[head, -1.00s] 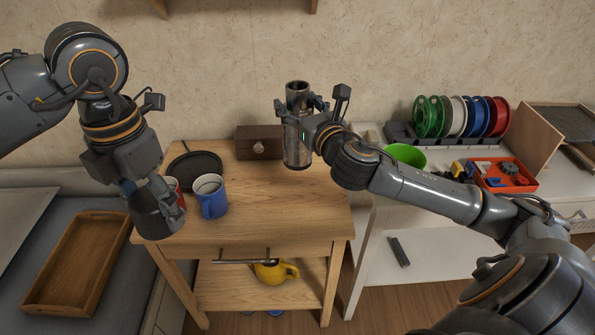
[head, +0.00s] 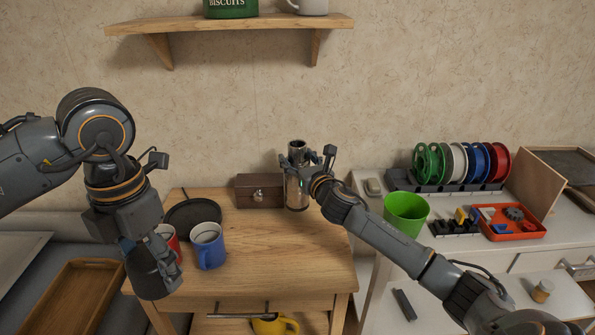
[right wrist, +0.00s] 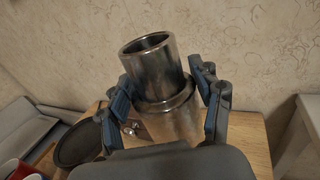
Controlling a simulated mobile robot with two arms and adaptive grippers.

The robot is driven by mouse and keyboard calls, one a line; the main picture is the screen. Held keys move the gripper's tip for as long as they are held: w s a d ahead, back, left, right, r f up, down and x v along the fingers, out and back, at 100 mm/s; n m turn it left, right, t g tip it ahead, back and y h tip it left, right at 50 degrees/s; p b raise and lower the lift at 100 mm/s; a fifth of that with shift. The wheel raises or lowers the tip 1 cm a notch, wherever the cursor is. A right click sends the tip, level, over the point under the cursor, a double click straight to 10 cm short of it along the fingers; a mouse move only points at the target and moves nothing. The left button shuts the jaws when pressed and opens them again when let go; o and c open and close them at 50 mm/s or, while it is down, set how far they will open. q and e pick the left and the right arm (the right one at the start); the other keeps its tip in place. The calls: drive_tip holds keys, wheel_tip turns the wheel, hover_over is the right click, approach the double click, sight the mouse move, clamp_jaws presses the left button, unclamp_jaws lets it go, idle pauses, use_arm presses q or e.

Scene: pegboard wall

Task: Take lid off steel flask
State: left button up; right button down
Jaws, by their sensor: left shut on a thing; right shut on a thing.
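The steel flask (head: 298,194) is upright at the back of the wooden table, right of a small brown box. I cannot tell whether its base touches the table. My right gripper (head: 308,165) is shut around its upper part. The right wrist view shows the flask (right wrist: 155,65) between the fingers (right wrist: 168,95). Its narrower upper section is hollow at the top, above a shoulder; I cannot tell whether this section is lid or neck. My left gripper (head: 153,262) points down at the table's front left, shut on a dark grey tapered thing (head: 150,283), partly hidden by the fingers.
A blue mug (head: 207,246), a red mug (head: 167,237) and a dark round plate (head: 193,214) are near the left gripper. The brown box (head: 257,192) stands beside the flask. A green cup (head: 405,212) is right of it. The table's front right is clear.

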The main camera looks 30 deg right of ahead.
drive_tip(key=shift+w+f+b, duration=0.15)
drive_tip(key=shift+f+b, duration=0.2)
drive_tip(key=shift+f, duration=1.2)
drive_tip(key=shift+f, duration=0.15)
drive_tip(key=shift+c, duration=1.3)
unclamp_jaws()
